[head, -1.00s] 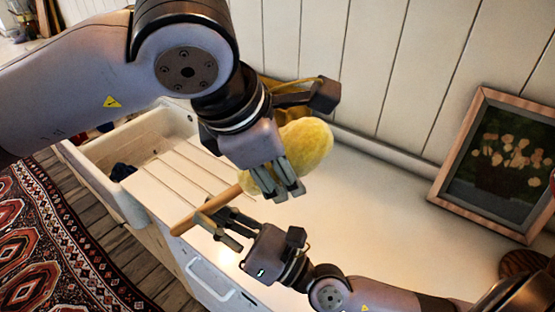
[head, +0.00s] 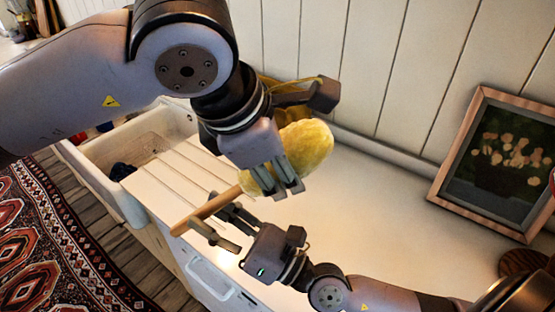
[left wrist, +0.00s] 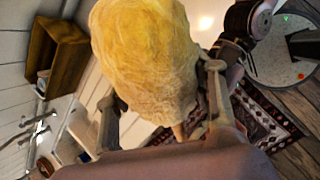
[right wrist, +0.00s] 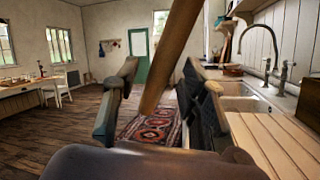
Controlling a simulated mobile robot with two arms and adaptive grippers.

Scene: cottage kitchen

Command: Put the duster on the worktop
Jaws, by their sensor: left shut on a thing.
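The duster has a fluffy yellow head (head: 308,146) and a wooden handle (head: 202,215). My left gripper (head: 280,187) is shut on the duster just below its head. The yellow head fills the middle of the left wrist view (left wrist: 145,60). My right gripper (head: 225,226) is open beside the handle's lower part. In the right wrist view, the handle (right wrist: 170,55) passes between the spread fingers, apart from both. The white worktop (head: 375,220) lies below both grippers. I cannot tell how far above it the duster is.
A sink (head: 150,140) with a grooved drainer (head: 175,178) is at the left of the worktop. A framed flower picture (head: 500,165) leans on the panelled wall at the right. The middle of the worktop is clear. A patterned rug (head: 50,240) lies on the floor.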

